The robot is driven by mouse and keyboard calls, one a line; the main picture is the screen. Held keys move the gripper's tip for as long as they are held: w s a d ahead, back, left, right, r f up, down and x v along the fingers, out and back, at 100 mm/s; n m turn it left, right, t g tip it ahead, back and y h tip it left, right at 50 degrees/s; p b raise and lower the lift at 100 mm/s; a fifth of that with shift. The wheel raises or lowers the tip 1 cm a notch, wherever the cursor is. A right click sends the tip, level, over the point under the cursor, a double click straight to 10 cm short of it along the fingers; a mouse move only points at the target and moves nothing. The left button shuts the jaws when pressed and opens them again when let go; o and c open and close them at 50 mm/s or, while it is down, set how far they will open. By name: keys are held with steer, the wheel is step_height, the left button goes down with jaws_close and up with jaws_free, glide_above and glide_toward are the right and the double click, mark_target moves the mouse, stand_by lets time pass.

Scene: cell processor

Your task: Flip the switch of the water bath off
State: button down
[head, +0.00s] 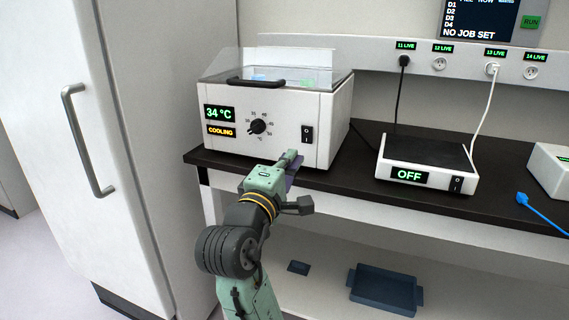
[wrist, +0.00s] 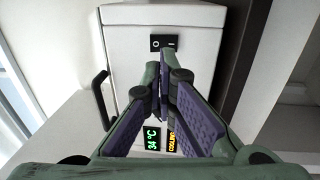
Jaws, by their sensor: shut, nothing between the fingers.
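The water bath (head: 320,115) is a white box with a clear lid on the dark bench. Its displays read 34 °C (head: 219,113) and COOLING (head: 221,131). Its black rocker switch (head: 307,134) is on the right of the front face, and shows in the wrist view (wrist: 163,42) with O and I marks. Which side is pressed in I cannot tell. My gripper (head: 293,156) is shut and empty, in front of the bath and just below the switch. In the wrist view its fingertips (wrist: 160,72) appear close to the switch; contact is not visible. The fingers hide the dial there.
The dial (head: 257,126) sits left of the switch. A black lid handle (head: 256,83) projects at the top front. A white device reading OFF (head: 428,165) stands to the right, with its own switch (head: 456,185). A tall white cabinet (head: 150,130) is at left. Wall sockets (head: 439,63) are behind.

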mark_target(307, 132)
steer(key=p+x, duration=0.1)
steer(key=x, duration=0.7)
steer(key=shift+w+d+r+p, duration=0.1)
steer(key=shift+w+p, duration=0.2)
steer(key=shift+p, duration=0.1)
steer(key=shift+w+d+r+p, duration=0.15)
steer(key=shift+w+r+p, duration=0.25)
steer(key=shift+p, duration=0.25)
steer(key=shift+s, duration=0.15)
steer(key=shift+f, duration=0.15)
